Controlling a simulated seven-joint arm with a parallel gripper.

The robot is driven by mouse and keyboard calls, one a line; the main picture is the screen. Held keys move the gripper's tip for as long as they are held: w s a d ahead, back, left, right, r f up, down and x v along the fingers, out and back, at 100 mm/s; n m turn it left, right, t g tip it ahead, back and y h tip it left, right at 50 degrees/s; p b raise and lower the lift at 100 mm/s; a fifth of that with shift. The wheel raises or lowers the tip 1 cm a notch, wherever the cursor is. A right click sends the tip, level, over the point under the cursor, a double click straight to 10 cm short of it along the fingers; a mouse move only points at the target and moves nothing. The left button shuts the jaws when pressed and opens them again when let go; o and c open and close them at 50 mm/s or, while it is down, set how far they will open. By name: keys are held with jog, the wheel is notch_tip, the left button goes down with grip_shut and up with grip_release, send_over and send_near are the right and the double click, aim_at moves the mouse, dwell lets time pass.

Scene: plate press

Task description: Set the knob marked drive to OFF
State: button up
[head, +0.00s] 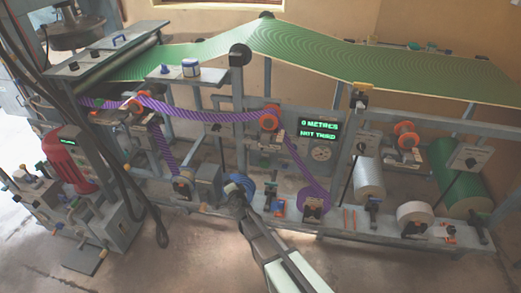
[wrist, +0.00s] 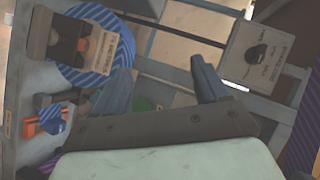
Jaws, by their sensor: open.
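A black knob (wrist: 258,53) sits on a light grey control box (wrist: 245,72) at the upper right of the wrist view. The lettering around it appears upside down and is too small to read, so I cannot tell whether it says drive or where the knob points. My gripper (wrist: 160,75) is open and empty, its two dark fingers apart. The right finger is nearer the box in the picture, with a visible gap to the knob. In the head view my gripper (head: 236,197) is low at the middle of the machine, beside a blue roll (head: 241,183).
The blue striped roll (wrist: 108,75) and its bracket lie left of my fingers in the wrist view, with an orange clamp (wrist: 45,121) below. A display (head: 319,130) reads 0 METRES. More knob boxes (head: 467,158) stand right.

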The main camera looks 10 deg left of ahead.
jog(key=w+d+r+m+t+h, duration=0.4)
jog(key=d+r+m+t+h, duration=0.25)
jog(key=d+m, duration=0.3)
jog(key=w, duration=1.3)
jog(key=shift+w+a+m+g, duration=0.2)
jog(key=shift+w+m+g, duration=0.15)
jog(key=shift+h, duration=0.25)
jog(key=c, duration=1.1)
